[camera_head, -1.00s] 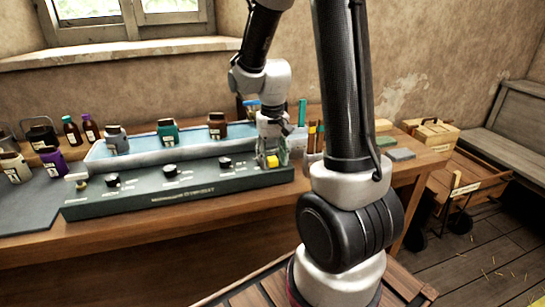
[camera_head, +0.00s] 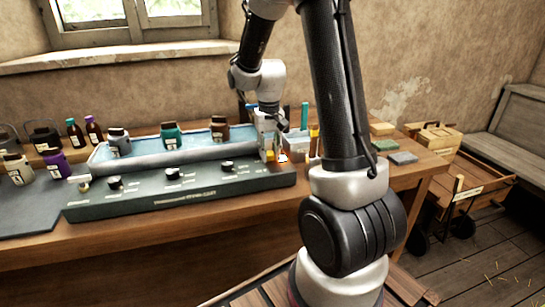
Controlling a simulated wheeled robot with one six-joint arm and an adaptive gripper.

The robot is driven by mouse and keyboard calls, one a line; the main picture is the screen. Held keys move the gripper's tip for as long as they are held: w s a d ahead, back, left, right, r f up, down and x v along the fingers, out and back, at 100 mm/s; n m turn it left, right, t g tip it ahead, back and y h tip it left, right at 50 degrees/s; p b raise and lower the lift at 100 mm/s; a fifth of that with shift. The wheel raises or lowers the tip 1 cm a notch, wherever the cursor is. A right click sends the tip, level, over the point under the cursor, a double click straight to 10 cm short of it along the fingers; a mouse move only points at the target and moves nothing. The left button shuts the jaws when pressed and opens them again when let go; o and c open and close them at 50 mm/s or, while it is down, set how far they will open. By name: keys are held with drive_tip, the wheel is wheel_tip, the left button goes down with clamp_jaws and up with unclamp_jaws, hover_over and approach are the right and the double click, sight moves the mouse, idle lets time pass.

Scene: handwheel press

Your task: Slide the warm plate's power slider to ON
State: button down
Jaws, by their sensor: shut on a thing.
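The warm plate (camera_head: 200,192) is a long dark green-grey unit on the wooden bench, with a pale blue-topped basin (camera_head: 150,147) behind its panel and a row of black knobs (camera_head: 173,174). My gripper (camera_head: 271,153) points down at the panel's right end. It is shut on what looks like the power slider, a small yellow piece (camera_head: 269,156) partly hidden by the fingers. A small white and red piece (camera_head: 283,157) shows just right of the fingers. The slider's ON and OFF marks are too small to read.
Labelled bottles, teal (camera_head: 171,137) and brown (camera_head: 219,132), stand at the basin. A pale box (camera_head: 296,141) and upright tools (camera_head: 314,137) stand close right of my gripper. A wooden cart (camera_head: 463,190) is on the floor at right.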

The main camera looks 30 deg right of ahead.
sight(269, 152)
drive_tip(key=shift+w+r, duration=0.1)
drive_tip(key=shift+w, duration=0.1)
drive_tip(key=c, duration=1.2)
unclamp_jaws()
drive_tip(key=shift+o, duration=0.2)
wheel_tip(269, 152, up, 12)
drive_tip(key=s+a+r+n+t, duration=0.1)
drive_tip(key=s+a+r+t, duration=0.1)
drive_tip(key=s, duration=0.9)
drive_tip(key=s+a+r+n+t, duration=0.2)
drive_tip(key=s+r, duration=0.1)
drive_tip(key=s, duration=0.8)
drive_tip(key=shift+s+a+r, duration=0.15)
drive_tip(key=shift+a+r, duration=0.15)
